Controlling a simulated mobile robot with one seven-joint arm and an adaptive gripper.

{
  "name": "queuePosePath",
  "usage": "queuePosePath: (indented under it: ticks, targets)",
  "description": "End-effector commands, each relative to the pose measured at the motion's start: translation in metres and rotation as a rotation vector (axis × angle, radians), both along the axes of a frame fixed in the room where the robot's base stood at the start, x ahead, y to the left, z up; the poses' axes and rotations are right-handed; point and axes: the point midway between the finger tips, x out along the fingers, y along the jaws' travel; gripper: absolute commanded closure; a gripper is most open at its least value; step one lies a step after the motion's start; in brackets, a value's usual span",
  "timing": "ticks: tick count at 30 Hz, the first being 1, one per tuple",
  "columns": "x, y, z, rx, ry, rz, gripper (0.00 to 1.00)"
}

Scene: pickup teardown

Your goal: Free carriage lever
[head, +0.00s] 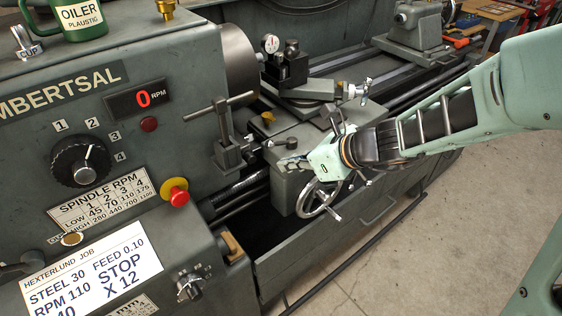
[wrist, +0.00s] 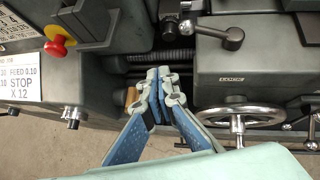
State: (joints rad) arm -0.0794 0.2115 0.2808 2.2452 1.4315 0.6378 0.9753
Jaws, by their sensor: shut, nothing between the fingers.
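A dark lever with a round knob (wrist: 233,39) sits on top of the lathe carriage (wrist: 255,65) in the wrist view. The lever also shows small in the head view (head: 291,144). My gripper (wrist: 160,76) has its fingers together with nothing between them. In the wrist view the fingertips are left of the carriage front and below-left of the lever, apart from it. In the head view my gripper (head: 284,163) is at the carriage, just in front of the lever. Whether it touches the carriage is unclear.
The carriage handwheel (head: 318,199) is close under my gripper. A chuck key (head: 222,125) stands upright left of the carriage. A red stop button (head: 178,196) is on the headstock. A tool post (head: 286,66) rises behind. Open floor lies in front of the lathe.

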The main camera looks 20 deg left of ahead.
Motion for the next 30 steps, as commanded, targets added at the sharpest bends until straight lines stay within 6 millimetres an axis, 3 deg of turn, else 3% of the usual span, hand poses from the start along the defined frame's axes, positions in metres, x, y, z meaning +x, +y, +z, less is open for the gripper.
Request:
queuePosePath:
  ticks: [3, 10, 30]
  targets:
    - [-0.011, -0.013, 0.016, -0.001, -0.003, -0.001, 1.00]
    - [-0.026, -0.030, 0.034, -0.001, -0.002, -0.001, 1.00]
    - [-0.032, -0.035, 0.039, 0.000, 0.001, 0.001, 1.00]
